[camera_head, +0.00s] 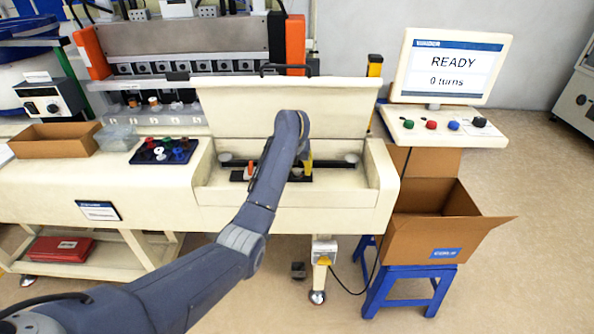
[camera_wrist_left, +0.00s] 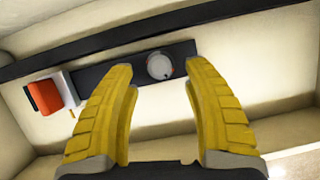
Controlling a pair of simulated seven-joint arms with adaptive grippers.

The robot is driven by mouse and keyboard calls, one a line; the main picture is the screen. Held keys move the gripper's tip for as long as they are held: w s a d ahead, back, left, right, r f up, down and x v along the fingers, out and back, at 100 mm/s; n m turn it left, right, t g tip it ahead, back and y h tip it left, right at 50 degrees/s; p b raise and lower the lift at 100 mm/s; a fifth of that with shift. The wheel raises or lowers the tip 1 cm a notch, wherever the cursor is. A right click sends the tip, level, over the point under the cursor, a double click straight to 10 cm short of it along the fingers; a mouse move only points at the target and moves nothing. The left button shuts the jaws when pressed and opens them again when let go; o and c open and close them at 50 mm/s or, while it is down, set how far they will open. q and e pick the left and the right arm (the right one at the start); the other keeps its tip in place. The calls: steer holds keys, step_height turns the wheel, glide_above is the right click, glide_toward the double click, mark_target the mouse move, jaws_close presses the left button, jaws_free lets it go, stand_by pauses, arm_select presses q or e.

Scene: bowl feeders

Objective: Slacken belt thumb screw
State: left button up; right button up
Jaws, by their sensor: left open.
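A round grey knob with a small red mark, which looks like the belt thumb screw (camera_wrist_left: 158,66), sits on a dark plate (camera_wrist_left: 107,75) in the left wrist view. My left gripper (camera_wrist_left: 161,78) is open and empty, its two yellow fingers either side of the knob and slightly below it in the picture. I cannot tell whether either finger touches it. A black strip, perhaps the belt (camera_wrist_left: 110,38), runs above the plate. In the head view my left gripper (camera_head: 308,164) reaches into the open cream housing (camera_head: 230,180); my arm hides most of the plate. My right gripper is not in view.
An orange-red switch (camera_wrist_left: 44,96) sits left of the knob. The housing's raised lid (camera_head: 240,105) stands behind my arm. A screen (camera_head: 452,68) reads "READY" and "0 turns". An open cardboard box (camera_head: 420,240) stands on a blue stool at right.

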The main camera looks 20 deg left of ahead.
arm_select(q)
steer(key=shift+x, duration=1)
jaws_close()
steer(key=shift+r, duration=0.1)
